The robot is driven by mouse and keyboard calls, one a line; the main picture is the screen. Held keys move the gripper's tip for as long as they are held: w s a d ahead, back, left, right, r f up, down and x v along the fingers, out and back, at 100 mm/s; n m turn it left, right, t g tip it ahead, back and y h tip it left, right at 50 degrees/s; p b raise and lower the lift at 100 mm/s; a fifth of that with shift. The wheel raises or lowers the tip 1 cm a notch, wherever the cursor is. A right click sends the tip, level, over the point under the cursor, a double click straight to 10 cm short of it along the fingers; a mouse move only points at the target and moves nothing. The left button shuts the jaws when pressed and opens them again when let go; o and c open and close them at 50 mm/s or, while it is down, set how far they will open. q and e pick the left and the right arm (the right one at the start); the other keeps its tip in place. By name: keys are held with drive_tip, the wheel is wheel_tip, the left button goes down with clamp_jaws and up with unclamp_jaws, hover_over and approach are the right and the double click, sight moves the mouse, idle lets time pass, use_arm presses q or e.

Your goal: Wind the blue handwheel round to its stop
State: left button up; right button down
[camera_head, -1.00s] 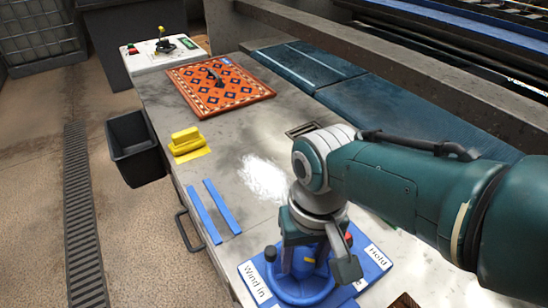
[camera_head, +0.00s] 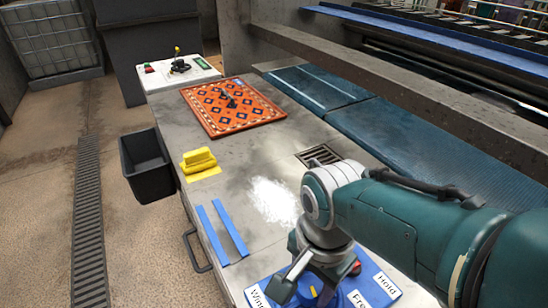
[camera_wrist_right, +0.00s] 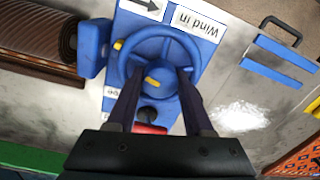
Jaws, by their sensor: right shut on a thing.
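The blue handwheel (camera_head: 323,298) sits low in the head view, cut by the bottom edge and partly hidden by my right gripper. In the right wrist view its round rim (camera_wrist_right: 195,52) and its hub with a yellow mark (camera_wrist_right: 153,82) show clearly. A second yellow mark (camera_wrist_right: 119,45) is by the rim's left. My right gripper (camera_wrist_right: 158,85) reaches down over the wheel, one finger on each side of the hub, shut on the wheel. A dark knob and a red part (camera_wrist_right: 150,129) lie between the fingers. My left gripper is not in view.
Blue strips (camera_head: 222,230), a yellow brush-like block (camera_head: 199,161) and an orange patterned rug (camera_head: 232,106) lie on the bench. A black bin (camera_head: 146,166) hangs at the left side.

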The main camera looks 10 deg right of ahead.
sight(311, 287)
drive_tip(key=m, duration=0.3)
drive_tip(key=shift+a, duration=0.1)
drive_tip(key=shift+m, duration=0.3)
idle(0.4)
drive_tip(key=shift+c, duration=1.4)
unclamp_jaws()
wheel_tip(311, 287, up, 8)
drive_tip(key=p, duration=0.6)
drive_tip(key=shift+s+r, duration=0.1)
drive_tip(key=shift+r, duration=0.1)
drive_tip(key=shift+r+p, duration=0.4)
drive_tip(key=shift+r, duration=0.4)
